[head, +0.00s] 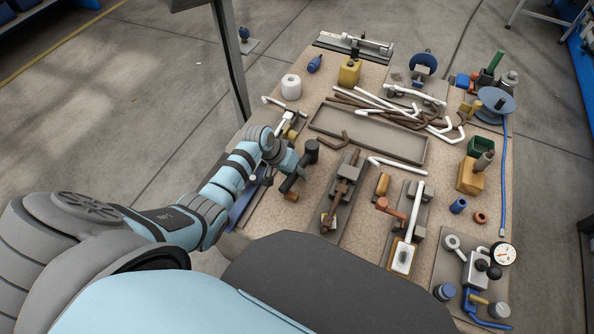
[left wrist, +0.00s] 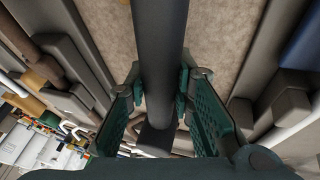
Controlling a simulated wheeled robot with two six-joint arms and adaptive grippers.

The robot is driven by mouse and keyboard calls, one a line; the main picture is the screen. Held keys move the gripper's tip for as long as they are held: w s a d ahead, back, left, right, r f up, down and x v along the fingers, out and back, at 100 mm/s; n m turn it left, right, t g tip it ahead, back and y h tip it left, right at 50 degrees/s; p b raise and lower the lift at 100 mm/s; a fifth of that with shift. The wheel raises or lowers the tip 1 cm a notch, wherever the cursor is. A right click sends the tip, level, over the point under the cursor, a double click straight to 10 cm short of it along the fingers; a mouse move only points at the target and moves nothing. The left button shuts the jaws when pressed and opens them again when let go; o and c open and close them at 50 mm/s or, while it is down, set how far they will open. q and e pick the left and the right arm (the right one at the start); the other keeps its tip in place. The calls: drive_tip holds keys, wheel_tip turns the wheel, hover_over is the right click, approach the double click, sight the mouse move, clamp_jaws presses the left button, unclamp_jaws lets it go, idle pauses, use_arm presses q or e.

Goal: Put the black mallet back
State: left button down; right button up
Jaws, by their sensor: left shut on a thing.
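The black mallet (head: 312,147) is at the left part of the workbench in the head view, its dark head towards the back and its handle slanting down to the left. My left gripper (head: 294,166) is shut on the mallet's handle. In the left wrist view the dark handle (left wrist: 158,40) runs between the two green fingers of the left gripper (left wrist: 160,85). I cannot tell whether the mallet touches the bench or is just above it. My right gripper is not in view.
The workbench (head: 345,228) is crowded. A grey tray (head: 375,143) with brown and white pipes lies behind the mallet. A clamp rail with a brown pipe (head: 345,180) is just right of it.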

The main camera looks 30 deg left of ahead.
use_arm(q)
drive_tip(key=shift+f+b, duration=0.3)
drive_tip(key=shift+f, duration=0.1)
drive_tip(key=shift+s+f, duration=0.15)
drive_tip(key=shift+f, duration=0.1)
drive_tip(key=c, duration=1.7)
unclamp_jaws()
drive_tip(key=shift+o, duration=0.5)
drive_tip(key=shift+f, duration=0.15)
drive_tip(key=shift+a+r+p, duration=0.1)
drive_tip(key=shift+r+p, duration=0.35)
drive_tip(key=shift+r, duration=0.1)
drive_tip(key=p+v, duration=0.4)
drive_tip(key=p, duration=0.1)
